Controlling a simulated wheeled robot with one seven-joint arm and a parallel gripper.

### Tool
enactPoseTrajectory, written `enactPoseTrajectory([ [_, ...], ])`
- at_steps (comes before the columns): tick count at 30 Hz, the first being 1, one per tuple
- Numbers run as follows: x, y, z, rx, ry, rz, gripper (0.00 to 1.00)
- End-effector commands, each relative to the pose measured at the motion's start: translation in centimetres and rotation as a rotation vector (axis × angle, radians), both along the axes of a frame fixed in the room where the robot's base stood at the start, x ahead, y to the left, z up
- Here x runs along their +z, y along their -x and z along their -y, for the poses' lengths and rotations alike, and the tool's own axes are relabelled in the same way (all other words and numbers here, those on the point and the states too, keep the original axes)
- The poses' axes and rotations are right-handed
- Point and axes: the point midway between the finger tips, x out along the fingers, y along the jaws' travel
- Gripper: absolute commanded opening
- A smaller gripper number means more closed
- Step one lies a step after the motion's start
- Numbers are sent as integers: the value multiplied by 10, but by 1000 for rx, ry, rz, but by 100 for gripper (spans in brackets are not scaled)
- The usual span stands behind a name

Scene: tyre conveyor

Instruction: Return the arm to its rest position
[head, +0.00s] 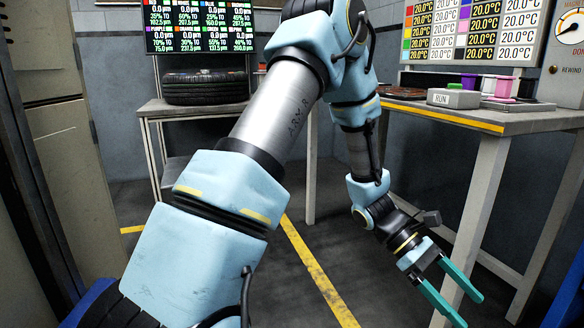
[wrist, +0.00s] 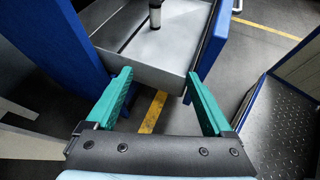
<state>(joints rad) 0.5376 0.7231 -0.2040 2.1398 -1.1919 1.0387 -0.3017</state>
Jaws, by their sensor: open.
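My arm (head: 270,110) fills the middle of the head view, rising from the lower left, bending at the top and coming down on the right. My gripper (head: 470,308) hangs at the lower right, in front of the right table's leg and below its top. Its two teal fingers are apart with nothing between them. In the wrist view the gripper (wrist: 160,95) is also open and empty, above a floor with a yellow line.
A right table (head: 440,118) carries a RUN button box (head: 453,98) and small coloured containers. A back table (head: 190,108) carries stacked tyres (head: 205,88). A grey metal tray (wrist: 150,60) and blue panels (wrist: 45,60) lie beyond the fingers. Yellow-lined floor (head: 310,265) is clear between the tables.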

Motion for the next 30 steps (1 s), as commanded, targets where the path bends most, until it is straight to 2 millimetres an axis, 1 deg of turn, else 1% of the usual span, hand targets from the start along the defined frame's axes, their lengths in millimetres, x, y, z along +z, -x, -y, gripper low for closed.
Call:
enactPoseTrajectory([
  [5,-9,-14,-30,-39,-22,109,86],
  [8,-15,-23,-53,-71,-40,187,86],
  [11,-22,-36,-83,-112,-64,288,86],
  [14,-30,-51,-119,-161,-96,406,86],
  [17,-38,-69,-166,-225,-140,553,86],
  [18,-41,-77,-187,-255,-162,617,86],
  [21,-44,-93,-237,-335,-215,769,86],
  [24,-45,-104,-275,-403,-260,884,86],
  [27,-44,-112,-306,-464,-297,976,86],
  [30,-42,-117,-332,-519,-331,1052,86],
])
